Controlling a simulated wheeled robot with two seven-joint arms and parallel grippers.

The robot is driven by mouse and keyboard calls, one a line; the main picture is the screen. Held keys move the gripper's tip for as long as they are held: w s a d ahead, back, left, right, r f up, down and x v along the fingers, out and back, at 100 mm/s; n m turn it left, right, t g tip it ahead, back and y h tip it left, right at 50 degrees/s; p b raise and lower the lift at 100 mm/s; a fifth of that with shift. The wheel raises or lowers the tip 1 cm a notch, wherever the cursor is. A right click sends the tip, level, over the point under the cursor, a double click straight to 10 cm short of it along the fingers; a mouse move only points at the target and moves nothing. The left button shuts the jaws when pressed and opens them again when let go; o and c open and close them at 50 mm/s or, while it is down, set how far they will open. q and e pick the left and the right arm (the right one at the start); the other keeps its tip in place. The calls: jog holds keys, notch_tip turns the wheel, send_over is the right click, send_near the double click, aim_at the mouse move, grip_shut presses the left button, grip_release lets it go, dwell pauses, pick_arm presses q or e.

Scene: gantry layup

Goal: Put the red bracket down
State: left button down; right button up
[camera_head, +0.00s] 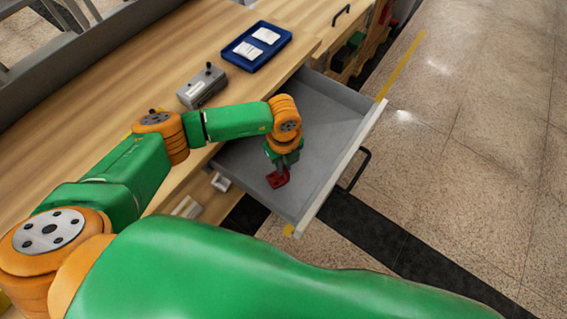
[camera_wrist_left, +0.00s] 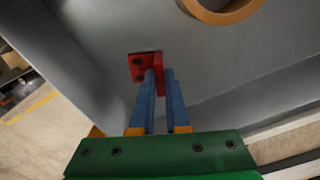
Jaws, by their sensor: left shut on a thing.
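The red bracket (camera_head: 278,179) is a small red piece with dark holes, inside the open grey drawer (camera_head: 334,122). My left gripper (camera_head: 281,169) points down into the drawer, shut on the bracket. In the left wrist view, the blue fingers (camera_wrist_left: 161,78) have the red bracket (camera_wrist_left: 143,66) at their tips, against a grey drawer surface. I cannot tell whether the bracket touches the drawer floor. My right gripper is not in view.
A tan ring (camera_wrist_left: 219,8) lies in the drawer in the left wrist view. The wooden bench (camera_head: 150,72) holds a grey box with knobs (camera_head: 202,87) and a blue tray (camera_head: 257,46) with white cards. The drawer's far part looks bare.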

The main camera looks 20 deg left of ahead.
pick_arm(q)
jog(key=c, duration=0.9)
grip_release()
jog(key=shift+f, duration=0.1)
notch_tip(320, 180, up, 12)
jog(key=shift+r, duration=0.2)
jog(key=shift+s+f, duration=0.1)
